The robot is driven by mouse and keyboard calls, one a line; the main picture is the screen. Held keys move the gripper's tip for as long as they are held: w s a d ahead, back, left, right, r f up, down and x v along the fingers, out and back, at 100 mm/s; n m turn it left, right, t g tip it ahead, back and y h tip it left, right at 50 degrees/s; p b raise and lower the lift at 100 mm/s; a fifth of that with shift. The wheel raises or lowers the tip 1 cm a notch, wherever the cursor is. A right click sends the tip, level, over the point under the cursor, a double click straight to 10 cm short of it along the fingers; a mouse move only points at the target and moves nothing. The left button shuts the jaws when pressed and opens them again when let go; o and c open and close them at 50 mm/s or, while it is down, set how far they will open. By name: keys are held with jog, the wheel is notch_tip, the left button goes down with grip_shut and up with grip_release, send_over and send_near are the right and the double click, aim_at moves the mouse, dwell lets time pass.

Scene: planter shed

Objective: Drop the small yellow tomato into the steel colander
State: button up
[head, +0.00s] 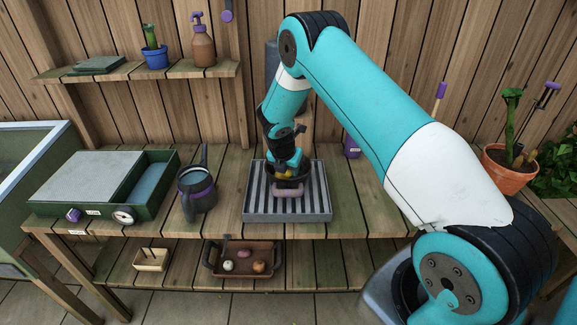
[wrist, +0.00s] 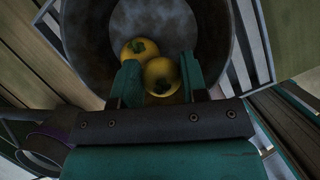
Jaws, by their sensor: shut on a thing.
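A round, dark metal vessel (head: 303,180), which looks like the steel colander, stands on a slatted grey rack and has a pink handle in front. My gripper (head: 288,167) points down over its mouth. In the wrist view, my gripper (wrist: 160,84) is shut on a yellow tomato (wrist: 161,74) with a dark green top. Behind it, a second yellow tomato (wrist: 138,50) shows against the vessel's inside (wrist: 92,30). I cannot tell how far the held tomato is above the vessel floor. The fingers partly hide the held tomato.
The slatted rack (head: 322,204) sits mid-bench. A dark pitcher (head: 197,192) and a green drawer box (head: 100,190) stand to its left. A potted plant (head: 510,170) is at the right. A brown tray (head: 270,257) lies on the shelf below. Bare bench shows right of the rack.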

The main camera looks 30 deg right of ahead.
jog(key=shift+f, duration=0.1)
jog(key=o, duration=0.5)
jog(key=s+a+r+m+y+b, duration=0.1)
jog(key=s+a+r+m+b, duration=0.1)
jog(key=s+a+r, duration=0.5)
jog(key=s+a+r+m+y+b, duration=0.1)
jog(key=a+r+m+y, duration=0.3)
jog(key=r, duration=0.7)
jog(key=s+a+r+m+g+y, duration=0.1)
jog(key=s+a+r+m, duration=0.2)
jog(key=s, duration=0.6)
jog(key=s+a+r+m+y, duration=0.1)
jog(key=s+a+r+m, duration=0.2)
jog(key=s+a, duration=0.4)
jog(key=s+a+r+m+g+y, duration=0.1)
jog(key=s+a+r+m, duration=0.2)
jog(key=s, duration=0.9)
jog(key=shift+s+a+r+m+g, duration=0.1)
jog(key=shift+a+r+m+g, duration=0.05)
jog(key=shift+a+m, duration=0.5)
jog(key=shift+a+r+m+g, duration=0.15)
jog(key=shift+a+m, duration=0.4)
jog(key=shift+m, duration=0.1)
